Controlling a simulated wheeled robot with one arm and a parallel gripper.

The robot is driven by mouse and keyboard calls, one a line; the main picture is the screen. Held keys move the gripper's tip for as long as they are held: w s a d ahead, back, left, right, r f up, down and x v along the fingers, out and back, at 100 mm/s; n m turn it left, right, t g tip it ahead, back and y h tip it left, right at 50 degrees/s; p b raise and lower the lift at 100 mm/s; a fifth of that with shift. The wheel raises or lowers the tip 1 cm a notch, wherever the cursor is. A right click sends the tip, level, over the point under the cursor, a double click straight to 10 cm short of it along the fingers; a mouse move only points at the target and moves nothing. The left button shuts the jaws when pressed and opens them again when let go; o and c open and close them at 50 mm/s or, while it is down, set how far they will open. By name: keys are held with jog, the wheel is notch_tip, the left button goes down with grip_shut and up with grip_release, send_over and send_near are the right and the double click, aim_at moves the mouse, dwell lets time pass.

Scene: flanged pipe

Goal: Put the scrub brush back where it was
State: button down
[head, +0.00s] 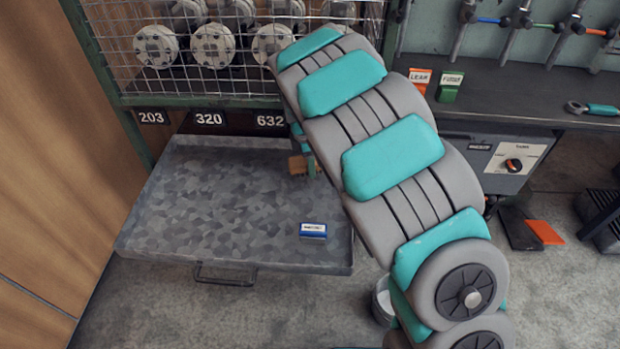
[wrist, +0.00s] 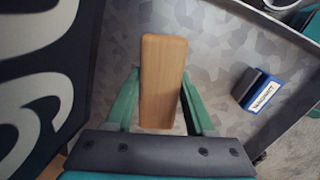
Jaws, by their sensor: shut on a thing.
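The scrub brush shows in the wrist view as a plain wooden block (wrist: 163,80) between two green fingers. My gripper (wrist: 162,98) is shut on it. In the head view a small part of the brush (head: 297,165) shows at the left edge of my arm, over the far right part of the grey metal tray (head: 205,215). My arm hides most of my gripper there. The brush's underside is hidden in the wrist view, and I cannot tell whether it touches the tray.
A blue and white block labelled MAGNET (head: 313,230) lies on the tray's front right; it also shows in the wrist view (wrist: 262,92). A wire cage (head: 215,90) with flanged parts stands behind. A bucket (head: 383,300) is on the floor. The tray's left and middle are clear.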

aim_at(311, 188)
jog(key=shift+s+f, duration=0.1)
jog(key=shift+f, duration=3.2)
jog(key=shift+f, duration=0.4)
jog(key=shift+c, duration=1.2)
grip_release()
jog(key=shift+r, duration=0.15)
